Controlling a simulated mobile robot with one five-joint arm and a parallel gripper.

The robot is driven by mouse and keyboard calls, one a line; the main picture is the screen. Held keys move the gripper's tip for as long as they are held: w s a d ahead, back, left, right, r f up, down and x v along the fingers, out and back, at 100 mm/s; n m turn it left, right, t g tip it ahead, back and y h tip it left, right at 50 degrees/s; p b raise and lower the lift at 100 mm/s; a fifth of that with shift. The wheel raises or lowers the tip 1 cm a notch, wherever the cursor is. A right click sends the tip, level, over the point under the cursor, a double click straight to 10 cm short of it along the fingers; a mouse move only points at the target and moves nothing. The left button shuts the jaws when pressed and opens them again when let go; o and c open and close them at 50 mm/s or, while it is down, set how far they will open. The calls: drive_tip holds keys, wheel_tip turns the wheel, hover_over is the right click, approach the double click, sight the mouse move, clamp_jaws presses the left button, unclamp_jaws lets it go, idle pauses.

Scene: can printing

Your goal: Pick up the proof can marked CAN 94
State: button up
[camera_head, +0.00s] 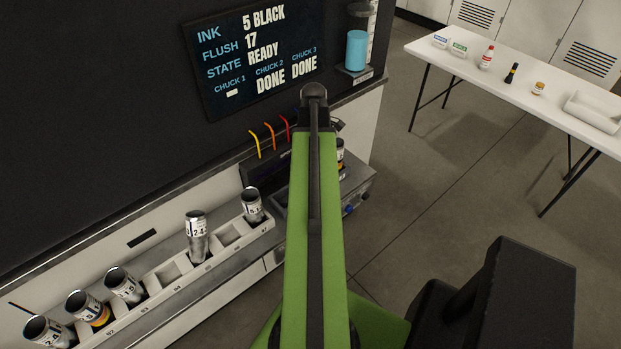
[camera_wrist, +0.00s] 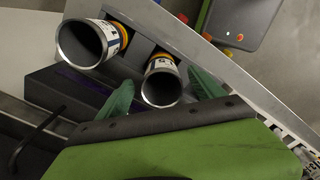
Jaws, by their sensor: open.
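In the wrist view two open-topped metal cans with orange and white bands stand in the machine: a left can (camera_wrist: 90,42) and a right can (camera_wrist: 161,82). The number on neither can be read, so I cannot tell which is CAN 94. My gripper (camera_wrist: 164,90) is open, its green fingers on either side of the right can's rim, with gaps showing. In the head view my arm hides the gripper and most of the machine; one banded can (camera_head: 340,155) shows just right of it.
A white rack (camera_head: 133,316) at lower left holds several printed cans and some empty slots. The screen (camera_head: 255,55) reads chucks 2 and 3 DONE, chuck 1 a dash. A white table (camera_head: 500,82) with small bottles stands at right, with open floor before it.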

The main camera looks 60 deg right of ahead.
drive_tip(key=f+b, duration=0.4)
drive_tip(key=f, duration=0.1)
drive_tip(key=shift+w+a+b, duration=0.15)
drive_tip(key=shift+a+b, duration=0.05)
drive_tip(key=shift+b, duration=0.15)
drive_tip(key=c, duration=1.4)
drive_tip(key=shift+r, duration=0.1)
